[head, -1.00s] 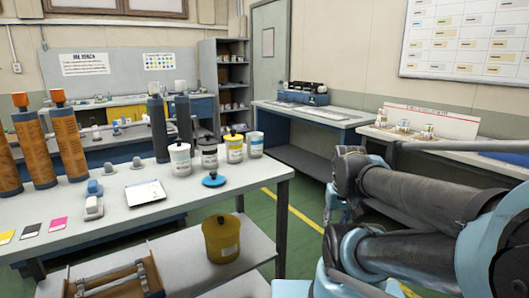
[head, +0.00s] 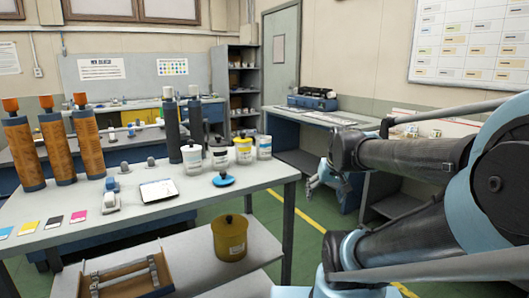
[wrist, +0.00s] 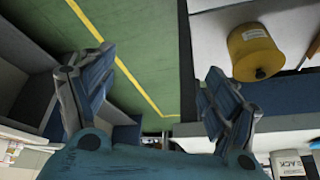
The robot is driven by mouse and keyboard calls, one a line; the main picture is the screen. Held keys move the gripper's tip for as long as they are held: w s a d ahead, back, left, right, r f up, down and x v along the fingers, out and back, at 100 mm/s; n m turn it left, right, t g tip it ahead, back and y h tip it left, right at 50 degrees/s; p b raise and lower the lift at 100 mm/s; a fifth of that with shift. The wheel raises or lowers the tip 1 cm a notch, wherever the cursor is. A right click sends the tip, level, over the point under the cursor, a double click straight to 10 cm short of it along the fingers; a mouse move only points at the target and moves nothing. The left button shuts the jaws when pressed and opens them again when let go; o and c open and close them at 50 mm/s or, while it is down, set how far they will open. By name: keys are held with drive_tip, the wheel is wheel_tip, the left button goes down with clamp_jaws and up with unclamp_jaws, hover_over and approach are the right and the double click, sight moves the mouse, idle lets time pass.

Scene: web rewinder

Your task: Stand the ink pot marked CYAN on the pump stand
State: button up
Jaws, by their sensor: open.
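Several ink pots stand in a row at the right end of the table: a white pot (head: 192,160), a grey-banded pot (head: 219,158), a yellow-banded pot (head: 243,152) and a white pot with a bluish band (head: 264,148). Their labels are too small to read in the head view, so I cannot tell which is marked CYAN. A pot labelled "ACK" (wrist: 290,163) shows partly in the wrist view. A blue disc with a dark knob (head: 223,180) lies before the row. I cannot identify the pump stand. My gripper (wrist: 160,65) is open and empty, over the floor right of the table.
A yellow pot (head: 230,240) stands on the lower shelf, also in the wrist view (wrist: 253,50). A wooden tray (head: 125,280) is beside it. Orange rollers (head: 55,146), a white scale-like plate (head: 158,190) and colour swatches (head: 54,222) are on the table. Green floor (head: 305,228) is clear.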

drive_tip(key=w+a+r+n+y, duration=0.3)
drive_tip(key=w+a+n+y, duration=0.15)
drive_tip(key=w, duration=0.55)
drive_tip(key=w+a+r+n+y, duration=0.3)
drive_tip(key=w+a+y, duration=0.15)
drive_tip(key=w, duration=0.55)
drive_tip(key=w+r+n+y, duration=0.1)
drive_tip(key=w+n+y, duration=0.1)
drive_tip(key=w+y, duration=0.1)
drive_tip(key=n+g+y, duration=0.2)
drive_tip(key=n+y, duration=0.3)
drive_tip(key=n, duration=0.1)
approach(263, 142)
drive_tip(key=w+a, duration=0.1)
drive_tip(key=w+a+f, duration=0.1)
drive_tip(key=w+a, duration=0.2)
drive_tip(key=shift+w+a+f, duration=0.3)
drive_tip(key=shift+w+a, duration=0.1)
drive_tip(key=shift+m+t, duration=0.25)
drive_tip(key=shift+t, duration=0.15)
drive_tip(key=shift+s+x, duration=0.2)
drive_tip(key=shift+x, duration=2.4)
drive_tip(key=shift+r, duration=0.2)
drive_tip(key=c, duration=1.6)
drive_tip(key=shift+o, duration=0.2)
